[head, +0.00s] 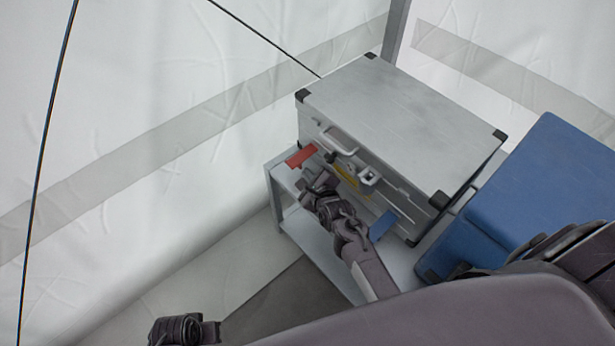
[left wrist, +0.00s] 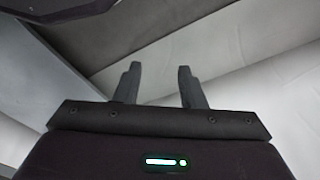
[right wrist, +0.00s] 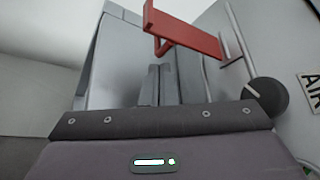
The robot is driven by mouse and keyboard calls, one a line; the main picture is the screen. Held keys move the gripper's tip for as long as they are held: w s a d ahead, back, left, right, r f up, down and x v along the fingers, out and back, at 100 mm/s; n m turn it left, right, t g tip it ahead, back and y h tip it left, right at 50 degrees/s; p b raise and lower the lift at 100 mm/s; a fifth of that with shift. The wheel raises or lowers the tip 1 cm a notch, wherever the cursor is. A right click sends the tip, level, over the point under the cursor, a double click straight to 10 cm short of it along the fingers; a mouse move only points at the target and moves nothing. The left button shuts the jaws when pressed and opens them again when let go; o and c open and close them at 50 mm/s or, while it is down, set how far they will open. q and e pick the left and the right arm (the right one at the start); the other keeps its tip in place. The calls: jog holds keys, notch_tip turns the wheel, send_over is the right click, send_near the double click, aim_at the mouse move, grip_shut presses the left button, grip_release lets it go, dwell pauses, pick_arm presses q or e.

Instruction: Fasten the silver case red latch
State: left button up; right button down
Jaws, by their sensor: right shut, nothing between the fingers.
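The silver case (head: 405,120) stands shut on a grey shelf unit. Its red latch (head: 301,156) sticks out from the front face near the left end. In the right wrist view the red latch (right wrist: 185,30) stands out from the case wall, above and just right of the fingertips. My right gripper (head: 322,180) is shut and empty, in front of the case just below and right of the red latch, apart from it. A yellow latch (head: 347,176) and a blue latch (head: 382,226) are on the same face. My left gripper (left wrist: 158,82) is open and empty, low and away from the case.
A blue case (head: 545,190) stands to the right of the silver case. The grey shelf unit (head: 322,262) bears the silver case. White tent walls (head: 130,110) close in behind and left. A black knob (right wrist: 265,97) sits on the case face near my right gripper.

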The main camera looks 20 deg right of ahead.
pick_arm(q)
jog(key=shift+d+r, duration=0.2)
jog(key=shift+r, duration=1.25)
pick_arm(e)
jog(key=shift+w+f, duration=0.15)
jog(key=shift+w, duration=0.25)
